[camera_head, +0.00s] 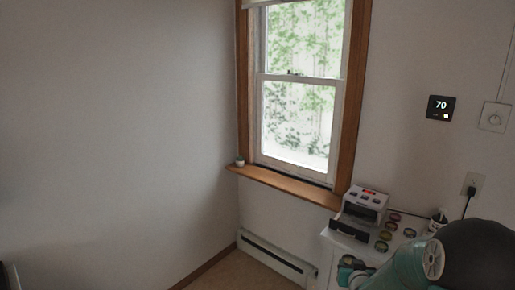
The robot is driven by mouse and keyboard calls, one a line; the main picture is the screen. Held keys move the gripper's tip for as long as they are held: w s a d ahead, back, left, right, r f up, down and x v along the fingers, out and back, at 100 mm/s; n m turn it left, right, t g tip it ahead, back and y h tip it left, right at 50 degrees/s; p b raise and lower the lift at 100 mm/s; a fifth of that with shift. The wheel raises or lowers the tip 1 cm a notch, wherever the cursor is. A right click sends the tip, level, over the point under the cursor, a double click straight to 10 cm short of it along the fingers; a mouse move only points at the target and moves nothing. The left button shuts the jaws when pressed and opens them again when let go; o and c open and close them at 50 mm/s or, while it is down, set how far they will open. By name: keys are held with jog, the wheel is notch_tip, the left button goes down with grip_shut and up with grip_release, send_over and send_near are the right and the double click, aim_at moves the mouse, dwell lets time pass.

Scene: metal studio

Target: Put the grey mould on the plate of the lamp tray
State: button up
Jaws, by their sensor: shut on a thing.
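The white lamp (365,203) stands on the white table at lower right. Its dark tray (349,231) sticks out at the front, toward the left. The tray's plate cannot be told apart at this size. My gripper (352,272), teal and dark, is low at the bottom edge, in front of and below the tray and apart from it. It is shut on the grey mould, which is too small and dark there to make out clearly.
Several small round coloured pieces (383,246) lie on the white table (327,234) right of the tray. A white cup (438,219) stands farther right. My arm covers the table's right front. A wooden window sill (290,186) is behind the lamp; a heater (277,258) runs along the wall.

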jog(key=a+f+n+y, duration=0.1)
jog(key=a+f, duration=0.3)
jog(key=a, duration=0.3)
jog(key=s+a+f+y, duration=0.1)
jog(key=a+f, duration=0.3)
jog(key=a, duration=0.3)
jog(key=shift+f+n, duration=0.2)
jog(key=shift+n, duration=0.2)
